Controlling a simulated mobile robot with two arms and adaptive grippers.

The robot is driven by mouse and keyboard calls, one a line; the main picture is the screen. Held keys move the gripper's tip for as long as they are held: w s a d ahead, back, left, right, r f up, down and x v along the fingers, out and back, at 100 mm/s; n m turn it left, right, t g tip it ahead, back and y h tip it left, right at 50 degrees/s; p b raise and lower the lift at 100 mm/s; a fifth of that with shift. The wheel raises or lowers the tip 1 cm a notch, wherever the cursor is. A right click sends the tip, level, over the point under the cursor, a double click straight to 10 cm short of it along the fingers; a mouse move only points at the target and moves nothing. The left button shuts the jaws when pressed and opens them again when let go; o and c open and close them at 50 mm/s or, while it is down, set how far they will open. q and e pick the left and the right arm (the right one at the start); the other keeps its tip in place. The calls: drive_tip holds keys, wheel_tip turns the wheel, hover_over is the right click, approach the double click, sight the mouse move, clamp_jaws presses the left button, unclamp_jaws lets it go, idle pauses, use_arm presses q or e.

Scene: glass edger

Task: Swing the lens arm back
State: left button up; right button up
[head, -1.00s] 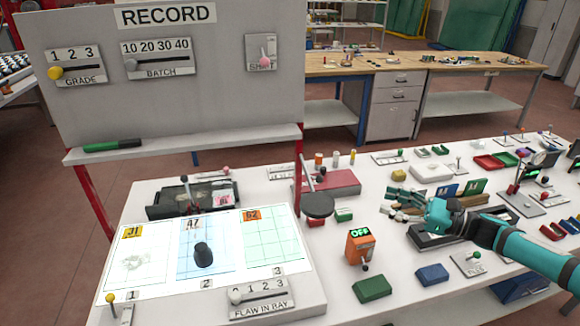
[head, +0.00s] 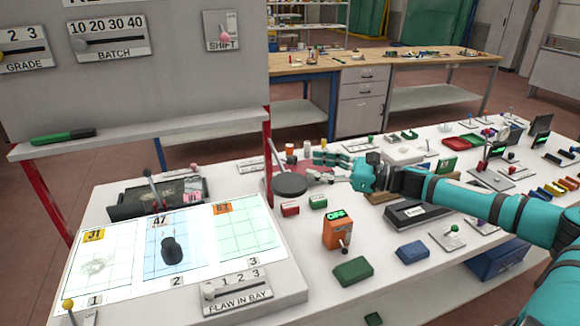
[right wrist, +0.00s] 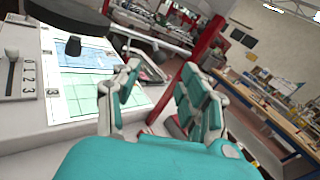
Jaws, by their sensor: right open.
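The lens arm shows as a dark round disc (head: 290,184) on a thin arm, just right of the lit inspection table (head: 262,262), in front of a dark red base (head: 322,168). My right gripper (head: 326,167) is open, just right of and behind the disc. I cannot tell whether it touches the lens arm. In the right wrist view the two teal fingers (right wrist: 157,88) are spread apart with nothing held between them. A dark round edge (right wrist: 68,10) at the top left there looks like the lens disc. My left gripper is not in view.
A dark cylinder (head: 171,251) stands on the lit table. An orange box reading OFF (head: 337,234), red (head: 290,209) and green blocks (head: 353,271) stand nearby. A red post (head: 267,150) of the RECORD board rises left of the disc.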

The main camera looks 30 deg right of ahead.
sight(289, 160)
drive_tip(key=p+x, duration=0.2)
drive_tip(key=x, duration=0.5)
drive_tip(key=shift+w+a+r+p, duration=0.1)
drive_tip(key=shift+w+a+p, duration=0.1)
drive_tip(key=shift+p, duration=0.1)
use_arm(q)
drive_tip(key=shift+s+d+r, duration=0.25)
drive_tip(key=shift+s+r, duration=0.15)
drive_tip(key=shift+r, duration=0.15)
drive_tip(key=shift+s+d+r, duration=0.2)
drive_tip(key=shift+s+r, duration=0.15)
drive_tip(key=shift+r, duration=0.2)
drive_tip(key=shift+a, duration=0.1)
use_arm(e)
clamp_jaws()
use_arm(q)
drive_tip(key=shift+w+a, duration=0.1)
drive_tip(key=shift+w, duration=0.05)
